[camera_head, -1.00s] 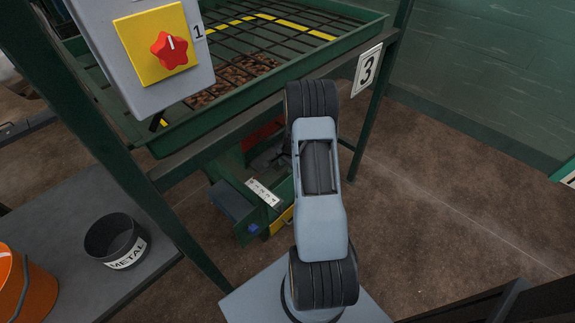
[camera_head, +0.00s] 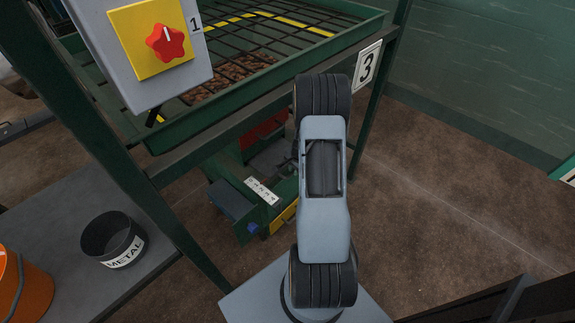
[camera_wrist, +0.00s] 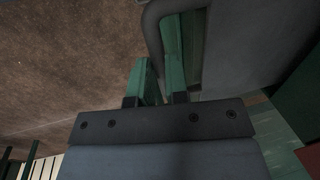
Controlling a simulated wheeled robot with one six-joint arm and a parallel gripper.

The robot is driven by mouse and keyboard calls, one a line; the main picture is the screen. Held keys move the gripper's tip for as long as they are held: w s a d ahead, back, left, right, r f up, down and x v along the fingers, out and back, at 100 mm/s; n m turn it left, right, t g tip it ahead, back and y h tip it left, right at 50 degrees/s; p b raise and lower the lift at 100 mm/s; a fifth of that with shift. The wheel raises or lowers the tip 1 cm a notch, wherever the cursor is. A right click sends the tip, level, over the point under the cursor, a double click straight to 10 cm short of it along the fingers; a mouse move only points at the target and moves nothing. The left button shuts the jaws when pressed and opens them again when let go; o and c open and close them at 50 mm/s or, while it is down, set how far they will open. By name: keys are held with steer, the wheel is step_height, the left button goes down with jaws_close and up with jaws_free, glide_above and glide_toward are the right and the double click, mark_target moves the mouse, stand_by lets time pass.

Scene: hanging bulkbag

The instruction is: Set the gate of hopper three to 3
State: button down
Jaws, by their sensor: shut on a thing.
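Hopper three is the green grated bin (camera_head: 200,125) with a "3" sign (camera_head: 367,66) on its right post. Below it is a green gate assembly with a white number scale (camera_head: 262,191); its figures are too small to read surely. My arm covers its right part, and my gripper is hidden in the head view. In the wrist view my gripper (camera_wrist: 160,65) has its two green fingers either side of a dark bent bar (camera_wrist: 153,28), which looks like the gate's handle, and is shut on it. The gate's setting cannot be told.
A grey box with a red knob (camera_head: 166,42) on a yellow plate, marked "1", stands at upper left. A black "METAL" tub (camera_head: 112,240) and an orange bucket (camera_head: 25,290) stand on a grey bench at lower left. Open brown floor lies at right.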

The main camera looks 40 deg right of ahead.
steer(key=s, duration=0.3)
steer(key=s+b, duration=0.1)
steer(key=shift+s+d, duration=0.25)
steer(key=shift+d, duration=0.15)
steer(key=c, duration=1.1)
jaws_free()
steer(key=s+r+p, duration=0.1)
steer(key=r, duration=0.3)
steer(key=r+p, duration=0.1)
steer(key=r, duration=0.4)
steer(key=s+r+p, duration=0.1)
steer(key=r+p, duration=0.1)
steer(key=r, duration=0.2)
steer(key=shift+s+d+r, duration=0.25)
steer(key=shift+s+r, duration=0.05)
steer(key=shift+a, duration=0.1)
